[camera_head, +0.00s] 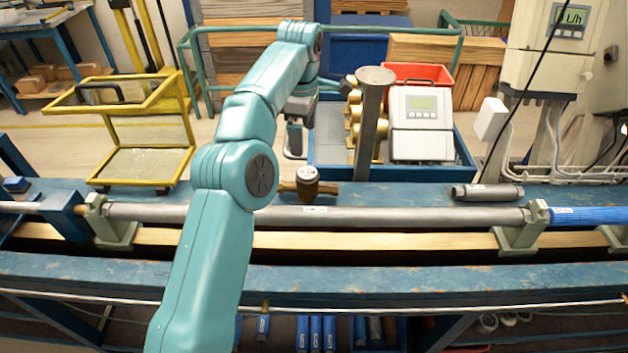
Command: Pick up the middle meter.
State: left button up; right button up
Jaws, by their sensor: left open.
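A small meter (308,184) with a brass pipe end, a dark brown body and a pale round top sits on the blue bench behind the long grey pipe. It is the only meter I can make out on the bench top; my left arm covers the part to its left, so I cannot tell whether others stand there. My left gripper (297,150) is open and points down, just behind and above the meter. It appears empty and apart from the meter. My arm hides part of the gripper. My right gripper is not in view.
The long grey pipe (400,216) runs along the bench in clamps. A short grey pipe (487,192) lies at right. Behind stand a grey post (368,125), a blue crate (464,158) with a white display unit (421,120), and a yellow frame (190,135) at left.

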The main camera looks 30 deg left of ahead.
pick_arm(q)
jog(key=b, duration=0.2)
send_over(305, 171)
jog(key=f, duration=0.4)
jog(key=shift+w+f, duration=0.2)
jog(key=shift+f, duration=0.1)
jog(key=f, duration=0.6)
jog(key=shift+s+d+f, duration=0.1)
jog(key=shift+s+f, duration=0.2)
jog(key=shift+f, duration=0.45)
jog(key=f, duration=0.3)
jog(key=f+p, duration=0.1)
jog(key=shift+d+f, duration=0.15)
jog(key=shift+d, duration=0.1)
jog(key=shift+w+a+f, duration=0.1)
jog(key=shift+w+f, duration=0.05)
jog(key=shift+f, duration=0.15)
jog(key=shift+r, duration=0.2)
jog(key=c, duration=1.5)
jog(key=shift+c, duration=1)
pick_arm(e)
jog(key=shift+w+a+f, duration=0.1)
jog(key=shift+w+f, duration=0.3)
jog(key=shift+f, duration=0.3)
